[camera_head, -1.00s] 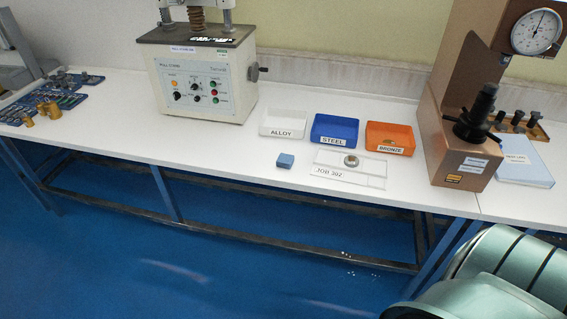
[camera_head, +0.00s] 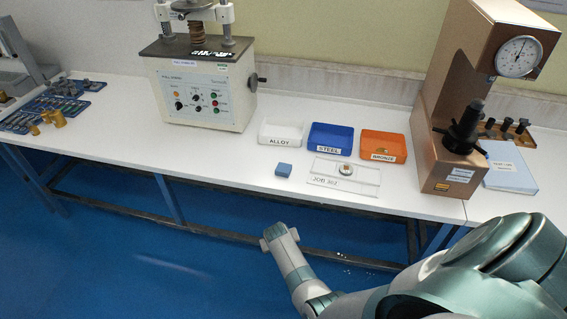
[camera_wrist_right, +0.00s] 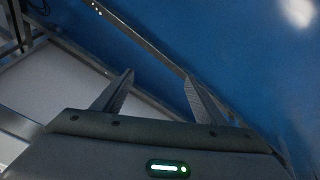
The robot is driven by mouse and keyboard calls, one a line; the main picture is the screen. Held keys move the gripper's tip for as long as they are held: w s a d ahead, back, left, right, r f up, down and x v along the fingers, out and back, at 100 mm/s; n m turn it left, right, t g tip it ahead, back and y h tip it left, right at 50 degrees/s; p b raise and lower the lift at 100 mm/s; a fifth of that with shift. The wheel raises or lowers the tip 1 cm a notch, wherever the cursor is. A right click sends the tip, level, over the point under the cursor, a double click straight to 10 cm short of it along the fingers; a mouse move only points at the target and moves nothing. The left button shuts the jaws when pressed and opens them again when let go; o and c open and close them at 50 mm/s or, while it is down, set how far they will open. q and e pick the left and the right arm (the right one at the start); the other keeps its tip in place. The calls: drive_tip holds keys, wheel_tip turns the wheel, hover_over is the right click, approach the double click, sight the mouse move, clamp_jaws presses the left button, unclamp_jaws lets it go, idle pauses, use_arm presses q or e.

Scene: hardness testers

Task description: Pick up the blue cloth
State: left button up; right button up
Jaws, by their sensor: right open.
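The blue cloth (camera_head: 283,169) is a small folded block lying on the white bench, left of the clear JOB 302 plate (camera_head: 365,188). My right arm comes in from the lower right in the head view, with its end (camera_head: 278,235) in front of the bench edge, below the cloth and apart from it. In the right wrist view my right gripper (camera_wrist_right: 158,85) has its two fingers spread wide with nothing between them. The cloth does not show in that view. My left gripper is not in view.
White ALLOY (camera_head: 281,133), blue STEEL (camera_head: 330,138) and orange BRONZE (camera_head: 383,147) trays stand behind the cloth. The bench's front edge lies between my arm and the cloth.

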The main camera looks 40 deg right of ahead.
use_arm(q)
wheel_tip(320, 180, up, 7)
drive_tip(key=p, duration=0.5)
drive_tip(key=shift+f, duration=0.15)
use_arm(e)
drive_tip(key=w+d+r+m, duration=0.2)
drive_tip(key=w+r, duration=0.2)
drive_tip(key=r, duration=0.7)
drive_tip(key=w+d+r+m, duration=0.2)
drive_tip(key=w+r, duration=0.3)
drive_tip(key=r, duration=0.7)
drive_tip(key=w+d+r+m+g, duration=0.1)
drive_tip(key=w+d+r+m, duration=0.2)
drive_tip(key=r, duration=0.8)
drive_tip(key=shift+w+d+r, duration=0.25)
drive_tip(key=shift+w+d, duration=0.35)
drive_tip(key=shift+w, duration=0.05)
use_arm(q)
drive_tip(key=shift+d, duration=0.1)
use_arm(e)
drive_tip(key=shift+f, duration=0.15)
